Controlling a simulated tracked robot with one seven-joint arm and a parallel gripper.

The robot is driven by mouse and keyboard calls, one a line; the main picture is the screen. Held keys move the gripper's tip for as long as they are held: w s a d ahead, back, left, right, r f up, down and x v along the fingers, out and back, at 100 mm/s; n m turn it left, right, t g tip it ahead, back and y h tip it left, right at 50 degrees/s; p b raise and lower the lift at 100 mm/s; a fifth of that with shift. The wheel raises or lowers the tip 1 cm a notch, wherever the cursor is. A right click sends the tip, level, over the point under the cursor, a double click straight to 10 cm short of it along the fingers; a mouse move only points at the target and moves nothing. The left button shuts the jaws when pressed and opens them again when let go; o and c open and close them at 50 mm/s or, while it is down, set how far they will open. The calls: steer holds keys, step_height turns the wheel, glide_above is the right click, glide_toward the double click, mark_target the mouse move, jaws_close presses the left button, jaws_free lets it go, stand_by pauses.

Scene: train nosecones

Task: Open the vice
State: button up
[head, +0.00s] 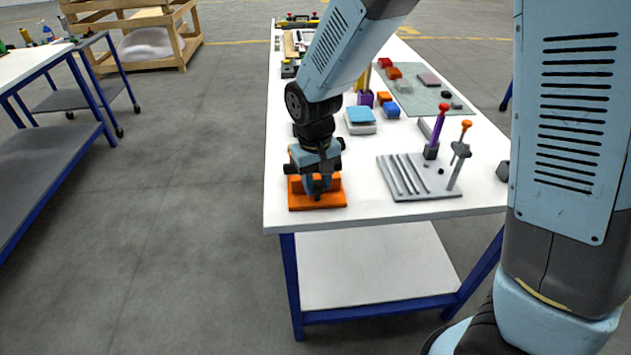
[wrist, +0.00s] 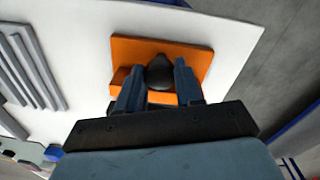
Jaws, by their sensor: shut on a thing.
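The orange vice (head: 330,199) lies on the white table near its front left corner. It also shows in the wrist view (wrist: 140,47), with a dark rounded handle (wrist: 160,73) on it. My gripper (head: 317,188) points down over the vice in the head view and covers much of it. In the wrist view my gripper's two blue-grey fingers (wrist: 160,85) stand on either side of the dark handle and are shut on it. The vice's jaws are mostly hidden, so I cannot tell how wide they are apart.
A grey slotted plate (head: 415,182) with a purple-handled tool (head: 437,128) and an orange-topped clamp (head: 461,148) stands to the right. A blue-topped block (head: 361,115) and several small coloured parts lie behind. The table's front and left edges are close to the vice.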

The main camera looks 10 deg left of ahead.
mark_target(315, 186)
steer(key=shift+n, duration=0.8)
steer(key=o, duration=1)
steer(key=shift+o, duration=0.2)
step_height(315, 186, up, 14)
steer(key=shift+s+a, duration=0.2)
steer(key=shift+a, duration=0.05)
steer(key=shift+f, duration=0.1)
